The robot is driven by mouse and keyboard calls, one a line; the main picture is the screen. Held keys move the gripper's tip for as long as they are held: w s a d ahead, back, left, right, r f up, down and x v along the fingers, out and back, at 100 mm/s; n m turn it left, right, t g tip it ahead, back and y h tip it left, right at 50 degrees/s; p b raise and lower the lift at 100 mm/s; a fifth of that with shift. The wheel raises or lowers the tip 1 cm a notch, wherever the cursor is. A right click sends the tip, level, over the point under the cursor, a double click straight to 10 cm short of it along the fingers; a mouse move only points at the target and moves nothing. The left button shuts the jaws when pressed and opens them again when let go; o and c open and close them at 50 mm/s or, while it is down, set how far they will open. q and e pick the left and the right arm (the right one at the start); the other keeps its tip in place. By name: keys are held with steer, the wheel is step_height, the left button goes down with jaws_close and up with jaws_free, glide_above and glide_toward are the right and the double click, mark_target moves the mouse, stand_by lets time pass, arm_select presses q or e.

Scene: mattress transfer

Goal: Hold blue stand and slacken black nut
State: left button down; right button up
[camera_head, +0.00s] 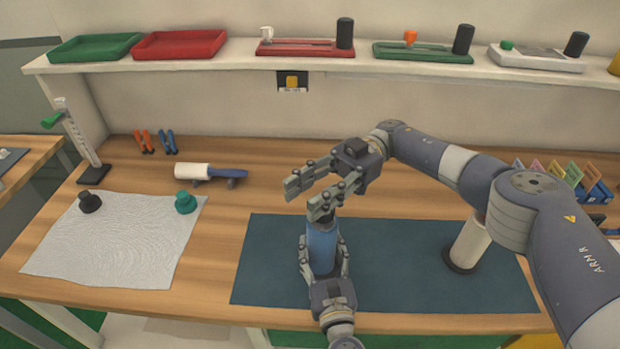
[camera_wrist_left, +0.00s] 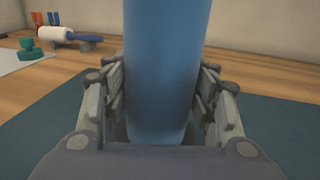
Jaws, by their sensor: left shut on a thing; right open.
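The blue stand (camera_head: 322,247) is upright over the dark mat near the table's front. It also fills the middle of the left wrist view (camera_wrist_left: 161,75). My left gripper (camera_head: 323,262) has its fingers on both sides of the stand and is shut on it. My right gripper (camera_head: 306,197) is open, its fingers pointing left, just above the top of the stand. The near finger covers the stand's top in the head view.
The dark mat (camera_head: 405,270) is mostly clear. A white cylinder on a black base (camera_head: 468,246) stands at its right, beneath my right arm. At left, a grey cloth (camera_head: 115,245) bears a black knob (camera_head: 89,202) and a green knob (camera_head: 185,202). A white-and-blue roller (camera_head: 210,172) lies behind.

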steer(key=shift+r, duration=1.55)
steer(key=shift+o, duration=0.6)
